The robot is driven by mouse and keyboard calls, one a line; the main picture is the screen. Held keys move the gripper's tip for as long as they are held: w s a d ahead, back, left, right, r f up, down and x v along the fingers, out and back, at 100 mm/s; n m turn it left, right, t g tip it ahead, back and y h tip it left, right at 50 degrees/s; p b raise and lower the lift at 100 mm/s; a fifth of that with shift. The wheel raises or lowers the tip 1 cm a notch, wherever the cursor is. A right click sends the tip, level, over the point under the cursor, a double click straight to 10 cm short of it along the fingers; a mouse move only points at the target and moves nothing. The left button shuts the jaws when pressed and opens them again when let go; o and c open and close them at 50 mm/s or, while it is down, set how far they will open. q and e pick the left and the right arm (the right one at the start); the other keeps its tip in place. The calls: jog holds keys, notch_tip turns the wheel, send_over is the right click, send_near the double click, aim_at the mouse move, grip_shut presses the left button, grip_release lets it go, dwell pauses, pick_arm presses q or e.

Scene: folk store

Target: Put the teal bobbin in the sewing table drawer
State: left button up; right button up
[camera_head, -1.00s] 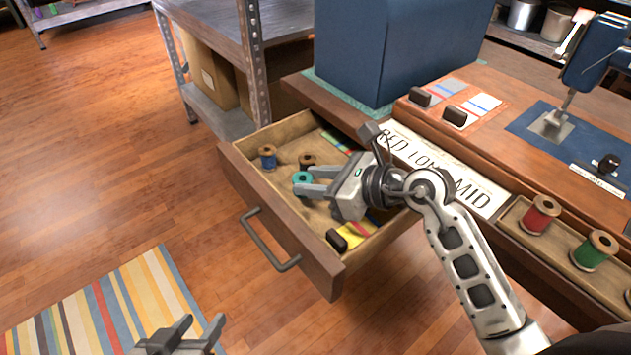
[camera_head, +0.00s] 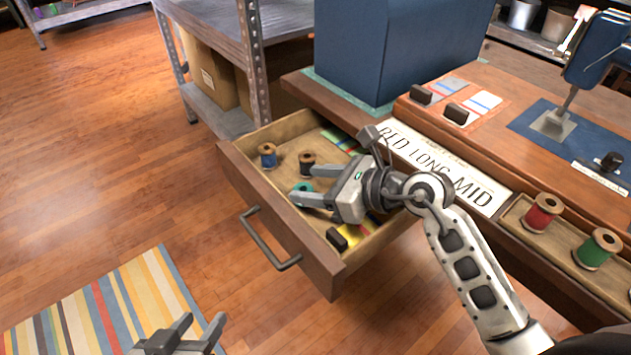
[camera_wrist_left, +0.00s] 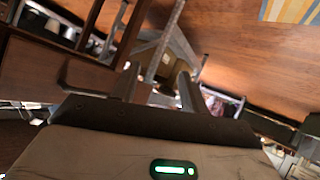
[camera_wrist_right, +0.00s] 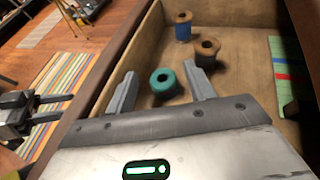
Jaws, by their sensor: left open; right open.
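The teal bobbin (camera_head: 303,187) is inside the open sewing table drawer (camera_head: 283,222), towards its front panel. My right gripper (camera_head: 310,185) reaches into the drawer, open, its fingers partly hiding the bobbin in the head view. In the right wrist view the teal bobbin (camera_wrist_right: 166,84) stands between the spread fingers, with a visible gap on either side. It appears to rest on the drawer floor. My left gripper (camera_head: 200,328) is open and empty, low over the floor near the striped rug, away from the drawer.
A blue bobbin (camera_head: 267,156) and a brown bobbin (camera_head: 307,162) stand in the drawer, with a yellow card (camera_head: 356,236) near its front. Red (camera_head: 542,213) and green (camera_head: 597,249) spools stand in a tray on the right. A metal shelf (camera_head: 225,118) stands behind the drawer.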

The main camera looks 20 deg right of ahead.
jog(key=shift+r, duration=0.3)
jog(key=shift+r+p, duration=0.55)
pick_arm(q)
jog(key=shift+a+f+g+y+p, duration=0.3)
jog(key=shift+a+f+g+p, duration=0.05)
jog(key=shift+f+g, duration=0.15)
pick_arm(e)
jog(key=v, duration=1.2)
pick_arm(q)
jog(key=shift+s, duration=0.15)
pick_arm(e)
jog(key=shift+f, duration=0.1)
